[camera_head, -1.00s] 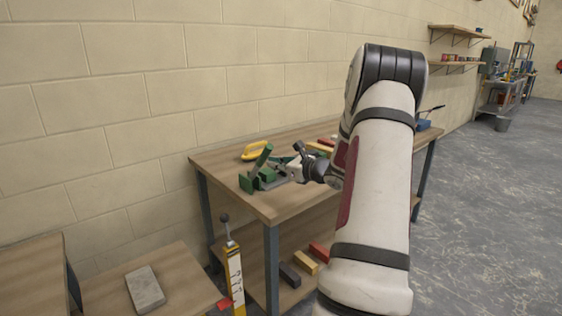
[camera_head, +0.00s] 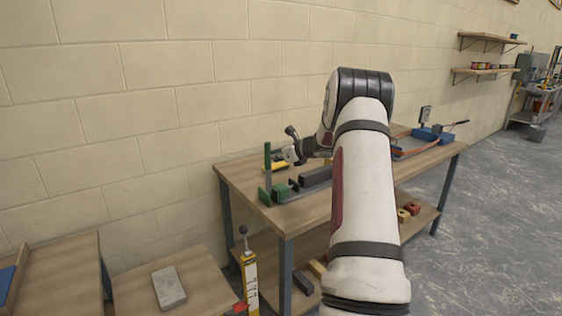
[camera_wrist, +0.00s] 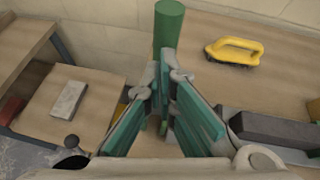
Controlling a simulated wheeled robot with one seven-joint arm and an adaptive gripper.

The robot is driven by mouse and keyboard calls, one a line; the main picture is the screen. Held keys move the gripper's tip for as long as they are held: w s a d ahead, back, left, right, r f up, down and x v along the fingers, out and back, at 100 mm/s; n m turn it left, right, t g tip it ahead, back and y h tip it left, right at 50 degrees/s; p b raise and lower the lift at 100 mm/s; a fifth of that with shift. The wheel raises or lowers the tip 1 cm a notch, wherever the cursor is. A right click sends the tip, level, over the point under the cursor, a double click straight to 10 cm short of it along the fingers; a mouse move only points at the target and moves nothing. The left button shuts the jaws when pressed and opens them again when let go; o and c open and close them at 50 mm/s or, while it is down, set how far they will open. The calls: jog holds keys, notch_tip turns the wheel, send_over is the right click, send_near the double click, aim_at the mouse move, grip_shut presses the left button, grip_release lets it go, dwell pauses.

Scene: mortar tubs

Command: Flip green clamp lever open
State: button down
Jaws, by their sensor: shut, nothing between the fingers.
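The green clamp (camera_head: 281,191) sits near the left front corner of the workbench. Its green lever (camera_head: 267,170) stands about upright at the clamp's left end. In the wrist view the lever's thick round end (camera_wrist: 168,28) rises just beyond my fingertips. My gripper (camera_head: 288,153) is up beside the lever's upper part, on its right. In the wrist view my gripper (camera_wrist: 165,92) has its teal finger pads drawn together at the tips, with nothing held. Whether the fingers touch the lever I cannot tell. The fingers hide most of the clamp's base there.
A dark grey block (camera_wrist: 280,130) lies on the bench right of my fingers. A yellow-handled brush (camera_wrist: 235,50) lies farther back. A lower table with a grey slab (camera_head: 168,287) stands left, by a yellow post (camera_head: 250,272). The wall is close behind.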

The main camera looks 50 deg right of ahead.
jog(key=shift+w+r, duration=0.2)
jog(key=shift+w, duration=0.2)
jog(key=shift+w, duration=0.15)
jog(key=shift+r, duration=0.2)
